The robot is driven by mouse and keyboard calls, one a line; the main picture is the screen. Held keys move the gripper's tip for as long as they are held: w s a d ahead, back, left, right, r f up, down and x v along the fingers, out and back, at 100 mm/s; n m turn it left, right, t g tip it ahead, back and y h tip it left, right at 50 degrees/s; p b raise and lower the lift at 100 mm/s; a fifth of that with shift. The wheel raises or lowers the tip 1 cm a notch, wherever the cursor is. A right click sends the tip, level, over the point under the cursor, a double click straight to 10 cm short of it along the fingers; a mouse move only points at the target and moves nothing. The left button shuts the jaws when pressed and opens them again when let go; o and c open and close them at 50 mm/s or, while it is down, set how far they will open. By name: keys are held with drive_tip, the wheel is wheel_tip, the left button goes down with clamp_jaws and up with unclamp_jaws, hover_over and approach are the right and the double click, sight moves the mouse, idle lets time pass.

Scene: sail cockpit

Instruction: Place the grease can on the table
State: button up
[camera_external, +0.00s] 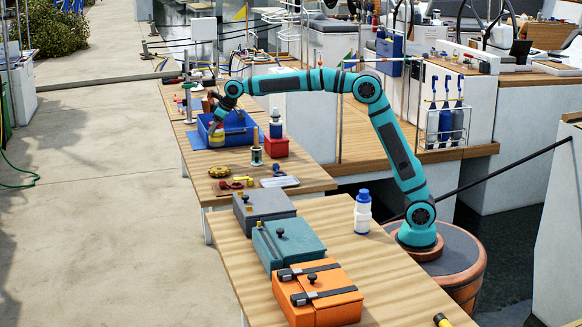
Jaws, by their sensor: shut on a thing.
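My teal arm reaches left across the table (300,178) to a blue bin (243,133). My gripper (214,124) points down over the bin's left part and is shut on a small yellow can, which looks to be the grease can (217,139). The can is at or inside the bin, partly hidden by the bin wall and the fingers. Whether it touches the bin floor cannot be told at this size.
A white-and-blue bottle (276,124) stands by a red box (275,148) right of the bin. A green spool (256,155), a yellow round item (219,171) and a tray (279,181) lie in front. Grey, teal and orange cases (317,292) fill the near table's left side.

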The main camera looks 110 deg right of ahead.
sight(223, 130)
drive_tip(key=shift+f, duration=4.15)
drive_tip(key=shift+f, duration=0.1)
drive_tip(key=o, duration=1.2)
drive_tip(key=v, duration=1.2)
